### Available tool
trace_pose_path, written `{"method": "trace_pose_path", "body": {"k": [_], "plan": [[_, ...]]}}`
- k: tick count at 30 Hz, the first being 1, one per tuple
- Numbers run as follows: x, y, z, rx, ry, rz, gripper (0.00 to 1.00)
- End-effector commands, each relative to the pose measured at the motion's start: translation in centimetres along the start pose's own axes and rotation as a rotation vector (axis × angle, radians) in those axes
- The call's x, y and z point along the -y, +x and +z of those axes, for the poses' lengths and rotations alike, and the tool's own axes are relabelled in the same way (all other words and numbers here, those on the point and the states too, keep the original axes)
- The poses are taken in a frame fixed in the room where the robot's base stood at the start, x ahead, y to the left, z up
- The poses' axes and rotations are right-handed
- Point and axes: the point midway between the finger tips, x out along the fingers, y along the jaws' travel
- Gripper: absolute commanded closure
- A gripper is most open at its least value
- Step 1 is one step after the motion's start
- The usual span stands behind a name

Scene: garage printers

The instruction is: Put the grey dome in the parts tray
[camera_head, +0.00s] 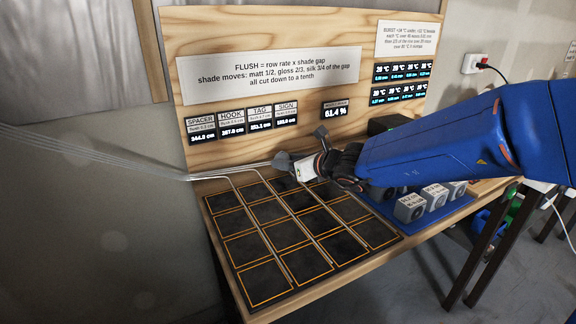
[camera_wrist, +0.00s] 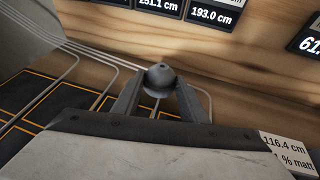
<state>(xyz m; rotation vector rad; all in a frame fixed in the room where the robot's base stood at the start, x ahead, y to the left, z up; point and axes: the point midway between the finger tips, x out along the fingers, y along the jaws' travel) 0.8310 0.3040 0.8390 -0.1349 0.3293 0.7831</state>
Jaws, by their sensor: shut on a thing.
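My gripper (camera_wrist: 160,92) is shut on the grey dome (camera_wrist: 160,75), a small dark-grey rounded piece with a little hole on top, held between the two fingertips in the wrist view. In the head view my gripper (camera_head: 302,149) is above the far edge of the dark panels, close to the wooden backboard. The dome cannot be made out clearly there. I cannot tell for sure which thing is the parts tray. A blue tray (camera_head: 384,209), partly hidden by my arm, lies right of the panels and holds several grey labelled blocks (camera_head: 409,207).
A grid of dark panels with orange outlines (camera_head: 268,281) covers the left of the wooden bench. The upright backboard (camera_head: 270,28) carries signs and small displays (camera_head: 336,108). Thin grey tubes (camera_head: 110,157) come in from the left. A dark box (camera_head: 388,122) stands behind my arm.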

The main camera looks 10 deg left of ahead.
Motion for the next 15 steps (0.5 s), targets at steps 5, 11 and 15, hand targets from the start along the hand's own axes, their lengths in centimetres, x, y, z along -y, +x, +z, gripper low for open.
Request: {"method": "trace_pose_path", "body": {"k": [5, 11, 15], "plan": [[0.03, 0.41, -1.2, -0.001, 0.0, -0.001, 0.82], [0.03, 0.4, -1.18, 0.0, -0.001, -0.001, 0.82], [0.02, 0.49, -1.39, 0.0, 0.0, -0.001, 0.82]]}}
